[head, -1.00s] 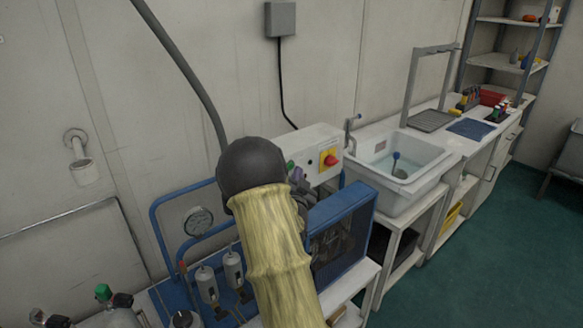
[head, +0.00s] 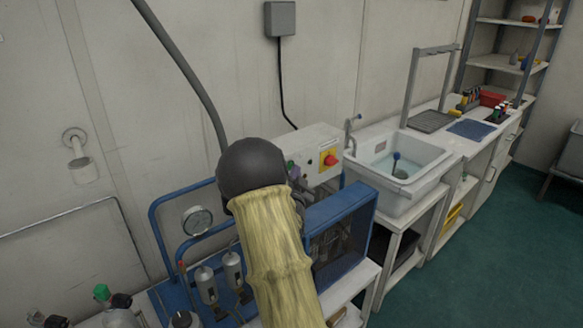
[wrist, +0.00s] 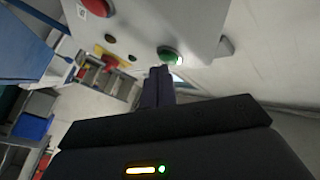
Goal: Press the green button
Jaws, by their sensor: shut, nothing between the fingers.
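The green button (wrist: 170,55) is on the pale control box (wrist: 150,22), close to the tips of my gripper in the wrist view. My gripper (wrist: 158,72) is shut and empty, its dark fingers pointing at the box. The fingertips overlap the picture near the button's lower left edge; I cannot tell whether they touch it. In the head view the box (head: 318,141) stands behind the blue-framed machine. My gripper (head: 291,170) is at its front face there, mostly behind my own arm, and the green button is hidden.
A red knob on a yellow plate (head: 328,160) is on the same box, right of my gripper. A red button (wrist: 97,7) shows in the wrist view. A blue-framed machine (head: 345,225) lies below, with a gauge (head: 197,221) at left. A white sink (head: 385,190) stands right.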

